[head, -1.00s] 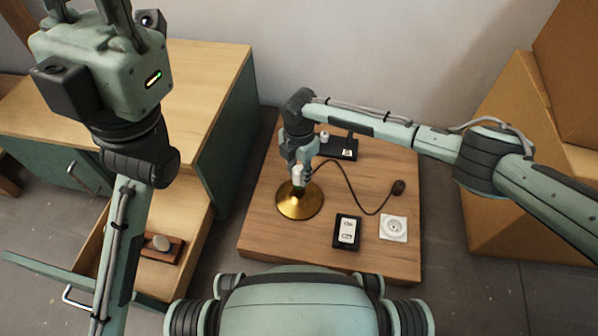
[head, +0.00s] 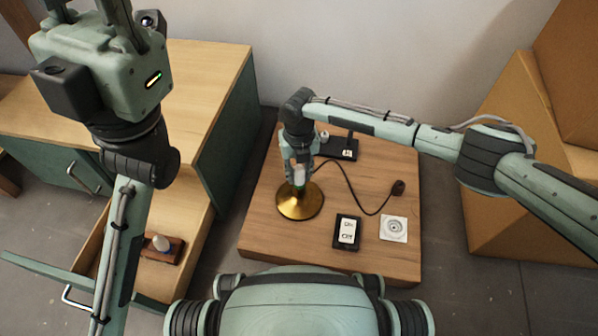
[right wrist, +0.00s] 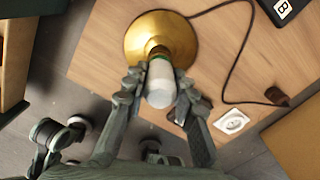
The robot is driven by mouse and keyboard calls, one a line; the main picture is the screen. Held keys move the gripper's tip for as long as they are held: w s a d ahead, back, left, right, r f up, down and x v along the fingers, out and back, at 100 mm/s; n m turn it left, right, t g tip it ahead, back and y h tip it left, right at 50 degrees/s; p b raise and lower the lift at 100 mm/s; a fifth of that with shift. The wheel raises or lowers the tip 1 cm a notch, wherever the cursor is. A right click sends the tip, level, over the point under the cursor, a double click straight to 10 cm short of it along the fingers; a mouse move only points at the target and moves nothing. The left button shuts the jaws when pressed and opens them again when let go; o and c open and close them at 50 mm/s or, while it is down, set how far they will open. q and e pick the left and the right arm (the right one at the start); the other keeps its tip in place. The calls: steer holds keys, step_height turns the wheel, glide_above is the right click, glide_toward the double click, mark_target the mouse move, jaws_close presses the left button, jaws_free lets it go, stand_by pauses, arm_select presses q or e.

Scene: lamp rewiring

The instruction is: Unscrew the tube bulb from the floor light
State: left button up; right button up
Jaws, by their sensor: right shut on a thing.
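The floor light's round gold base (head: 300,204) stands on the wooden board, and it also shows in the right wrist view (right wrist: 150,38). The white tube bulb (right wrist: 161,80) stands up from the middle of the base and shows in the head view (head: 299,176). My right gripper (right wrist: 160,95) is shut on the tube bulb, one finger on each side. In the head view my right gripper (head: 299,172) is above the base and partly hides the bulb. My left gripper (head: 88,8) is raised at the top left, away from the light; its fingertips are cut off by the frame.
A dark cord runs from the light to a dark plug (head: 397,187). A white wall-type socket (head: 394,229) and a black switch box (head: 347,232) lie on the wooden board (head: 270,240).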

steer(key=shift+n, duration=0.6)
steer(key=o, duration=1.1)
steer(key=shift+o, duration=0.2)
